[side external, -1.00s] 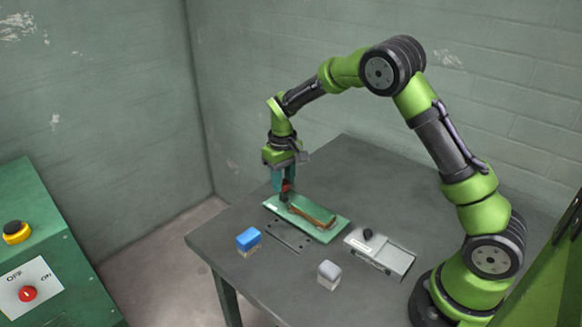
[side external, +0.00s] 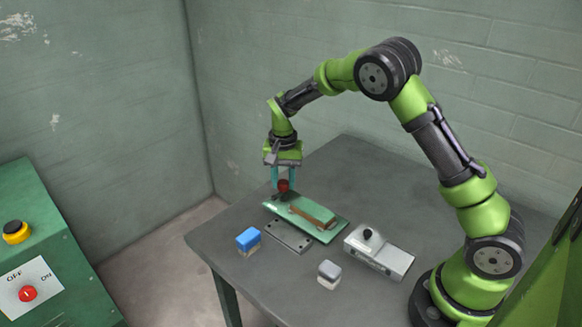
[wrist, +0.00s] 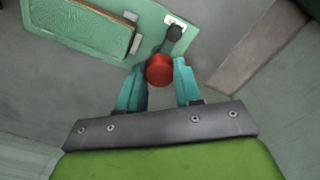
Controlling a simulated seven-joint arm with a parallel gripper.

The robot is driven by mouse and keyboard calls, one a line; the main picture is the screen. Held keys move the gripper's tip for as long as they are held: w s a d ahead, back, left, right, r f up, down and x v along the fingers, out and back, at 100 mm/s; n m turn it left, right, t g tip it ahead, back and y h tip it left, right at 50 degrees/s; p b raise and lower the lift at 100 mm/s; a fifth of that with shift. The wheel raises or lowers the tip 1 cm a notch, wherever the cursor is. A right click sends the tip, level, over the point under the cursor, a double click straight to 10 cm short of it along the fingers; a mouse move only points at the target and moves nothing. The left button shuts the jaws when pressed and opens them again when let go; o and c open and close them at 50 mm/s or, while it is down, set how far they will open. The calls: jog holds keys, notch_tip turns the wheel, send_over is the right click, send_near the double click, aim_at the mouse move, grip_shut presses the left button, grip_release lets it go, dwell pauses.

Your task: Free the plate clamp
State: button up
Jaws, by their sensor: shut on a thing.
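The green plate clamp (side external: 336,229) lies on the table below my gripper, with a raised lighter green pad (side external: 313,209) edged in brown. In the wrist view, a black piece (wrist: 175,33) stands by a white label at the near end of the plate. A red knob (side external: 283,185) is at that same end; it also shows in the wrist view (wrist: 159,69). My gripper (wrist: 160,72) has its teal fingers shut on the red knob from both sides. I cannot tell how the knob joins the black piece.
A grey slotted plate (side external: 288,237) lies along the clamp's front edge. A blue-topped block (side external: 248,239) and a grey-topped block (side external: 328,272) stand in front. A light grey box with a black knob (side external: 380,255) stands to the right. The back of the table is clear.

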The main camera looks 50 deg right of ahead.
aim_at(283, 182)
jog(key=shift+m, duration=0.4)
jog(key=o, duration=1)
jog(key=shift+o, duration=0.2)
jog(key=shift+r, duration=0.1)
notch_tip(283, 182, up, 17)
